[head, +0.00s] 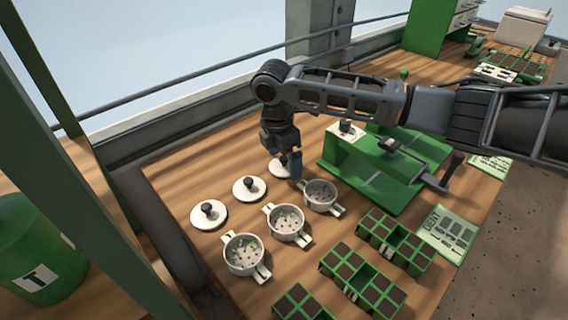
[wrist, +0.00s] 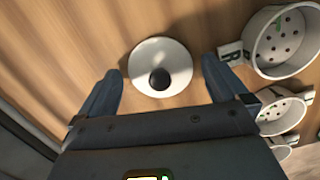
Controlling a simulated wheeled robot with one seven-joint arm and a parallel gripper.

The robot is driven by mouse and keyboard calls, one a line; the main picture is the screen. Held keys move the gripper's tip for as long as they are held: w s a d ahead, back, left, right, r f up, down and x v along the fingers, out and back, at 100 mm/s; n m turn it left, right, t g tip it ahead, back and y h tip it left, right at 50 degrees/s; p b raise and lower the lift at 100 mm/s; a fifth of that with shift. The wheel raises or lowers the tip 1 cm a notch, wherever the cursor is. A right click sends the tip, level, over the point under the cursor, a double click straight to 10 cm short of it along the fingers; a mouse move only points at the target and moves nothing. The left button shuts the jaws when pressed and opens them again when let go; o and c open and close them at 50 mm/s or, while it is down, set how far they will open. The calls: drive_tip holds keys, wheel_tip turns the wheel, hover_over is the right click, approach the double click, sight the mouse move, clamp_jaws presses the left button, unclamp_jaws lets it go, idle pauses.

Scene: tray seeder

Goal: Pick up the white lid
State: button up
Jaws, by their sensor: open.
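Three white lids with black knobs lie in a row on the wooden bench. In the head view they are the left lid (head: 209,219), the middle lid (head: 250,192) and the far lid (head: 277,170). My gripper (head: 291,172) points down over the far lid and hides part of it. In the wrist view a white lid (wrist: 160,55) with a black knob lies ahead, between the two blue fingers of my gripper (wrist: 163,85). The fingers are spread apart with nothing between the tips, and they do not appear to touch the lid.
Three white pots with perforated bottoms, a near one (head: 245,262), a middle one (head: 286,228) and a far one (head: 321,200), stand right of the lids. A green machine (head: 375,180) stands close behind. Green trays (head: 362,285) lie at the front right. Bare wood lies left of the lids.

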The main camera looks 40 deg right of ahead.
sight(286, 158)
drive_tip(key=shift+f, duration=0.15)
drive_tip(key=c, duration=0.9)
wheel_tip(286, 158, up, 9)
drive_tip(key=shift+f+b, duration=0.1)
drive_tip(key=shift+b, duration=0.4)
drive_tip(key=shift+r, duration=0.4)
drive_tip(key=shift+s+r+n, duration=0.2)
drive_tip(key=shift+s+n, duration=0.1)
drive_tip(key=shift+n, duration=0.3)
drive_tip(key=s+n, duration=0.4)
drive_tip(key=n, duration=0.1)
drive_tip(key=s+n+t+b, duration=0.1)
drive_tip(key=s+n, duration=0.3)
drive_tip(key=n, duration=0.2)
drive_tip(key=s+a+n+y+b, duration=0.1)
drive_tip(key=s+n, duration=0.3)
drive_tip(key=n, duration=0.2)
drive_tip(key=shift+s+f+t, duration=0.2)
drive_tip(key=shift+t, duration=0.1)
